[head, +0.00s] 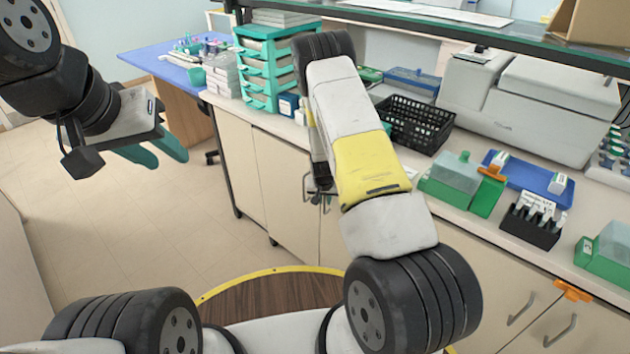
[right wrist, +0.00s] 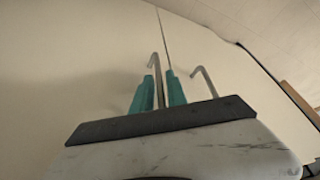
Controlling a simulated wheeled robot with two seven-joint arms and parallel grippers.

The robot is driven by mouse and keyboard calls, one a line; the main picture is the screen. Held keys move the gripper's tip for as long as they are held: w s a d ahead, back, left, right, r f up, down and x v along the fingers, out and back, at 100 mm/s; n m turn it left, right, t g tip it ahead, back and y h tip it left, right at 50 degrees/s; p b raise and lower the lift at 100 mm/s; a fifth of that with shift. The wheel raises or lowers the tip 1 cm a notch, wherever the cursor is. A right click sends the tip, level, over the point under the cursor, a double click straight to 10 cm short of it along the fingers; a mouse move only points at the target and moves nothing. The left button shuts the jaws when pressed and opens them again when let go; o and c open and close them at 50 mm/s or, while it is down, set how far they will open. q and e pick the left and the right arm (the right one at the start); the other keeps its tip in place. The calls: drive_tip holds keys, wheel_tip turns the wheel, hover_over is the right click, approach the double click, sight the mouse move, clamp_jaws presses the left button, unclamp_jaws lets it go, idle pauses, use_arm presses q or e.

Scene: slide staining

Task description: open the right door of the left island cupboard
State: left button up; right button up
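The left island cupboard has a cream left door (head: 283,190) and a right door (head: 338,245), the latter partly hidden behind my right arm. Both look closed in the head view. My right gripper (head: 318,190) is at the two upright bar handles, its fingers mostly hidden there. In the right wrist view its teal fingertips (right wrist: 158,90) stand apart, with one grey handle (right wrist: 156,75) between them, apparently the right door's. Contact is unclear. The other handle (right wrist: 205,82) is outside the fingers, beyond the door seam. My left gripper (head: 152,148) is open and empty, away from the cupboard.
The countertop holds a teal drawer rack (head: 265,65), a black basket (head: 415,122), green-based boxes and a white machine (head: 530,95). The floor (head: 140,215) left of the cupboard is clear. A blue-topped desk (head: 150,58) stands behind.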

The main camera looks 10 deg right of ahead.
drive_tip(key=shift+c, duration=0.5)
clamp_jaws()
idle(1.0)
